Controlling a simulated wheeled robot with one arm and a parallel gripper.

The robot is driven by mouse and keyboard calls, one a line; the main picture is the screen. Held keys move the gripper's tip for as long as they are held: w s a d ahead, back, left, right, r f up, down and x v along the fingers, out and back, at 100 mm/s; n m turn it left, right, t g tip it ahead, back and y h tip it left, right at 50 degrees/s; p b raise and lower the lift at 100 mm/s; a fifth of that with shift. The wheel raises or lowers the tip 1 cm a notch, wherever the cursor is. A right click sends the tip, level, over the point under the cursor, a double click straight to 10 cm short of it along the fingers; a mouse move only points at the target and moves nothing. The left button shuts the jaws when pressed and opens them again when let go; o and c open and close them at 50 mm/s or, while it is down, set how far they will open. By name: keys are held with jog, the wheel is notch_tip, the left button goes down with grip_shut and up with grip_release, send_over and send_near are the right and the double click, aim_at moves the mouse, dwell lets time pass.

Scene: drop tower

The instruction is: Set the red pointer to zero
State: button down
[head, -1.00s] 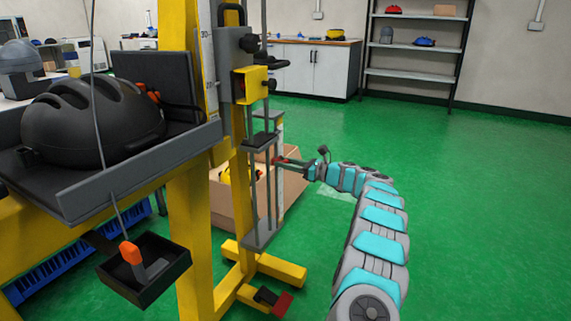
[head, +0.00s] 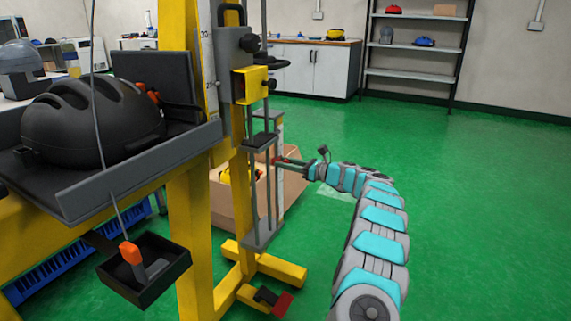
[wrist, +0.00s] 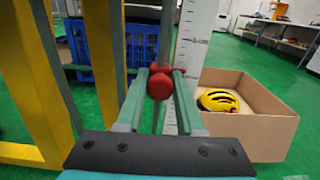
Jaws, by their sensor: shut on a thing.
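The red pointer (wrist: 159,83) shows as a round red knob in the middle of the wrist view. My gripper (wrist: 161,76) has one grey-green finger on each side of it and is shut on it. A white upright scale (wrist: 197,40) with dark marks stands just behind and right of the knob. Its numbers are too small to read surely, and the pointer's tip against it is hidden. In the head view my gripper (head: 283,161) reaches from the right to the slim rod frame (head: 262,235) beside the yellow tower; the pointer is barely visible there.
The yellow tower (head: 190,245) carries a tray with a black helmet (head: 92,120) at left. A cardboard box (wrist: 255,125) with a yellow helmet (wrist: 218,100) stands behind the scale. A blue crate (wrist: 98,48) is behind at left. Green floor to the right is clear.

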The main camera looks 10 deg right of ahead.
notch_tip(320, 180, up, 5)
jog(key=p, duration=0.3)
jog(key=shift+f, duration=0.1)
jog(key=c, duration=0.5)
grip_release()
jog(key=shift+c, duration=0.2)
jog(key=shift+d, duration=0.1)
jog(key=v, duration=0.7)
jog(key=shift+s+d, duration=0.25)
jog(key=shift+f, duration=0.1)
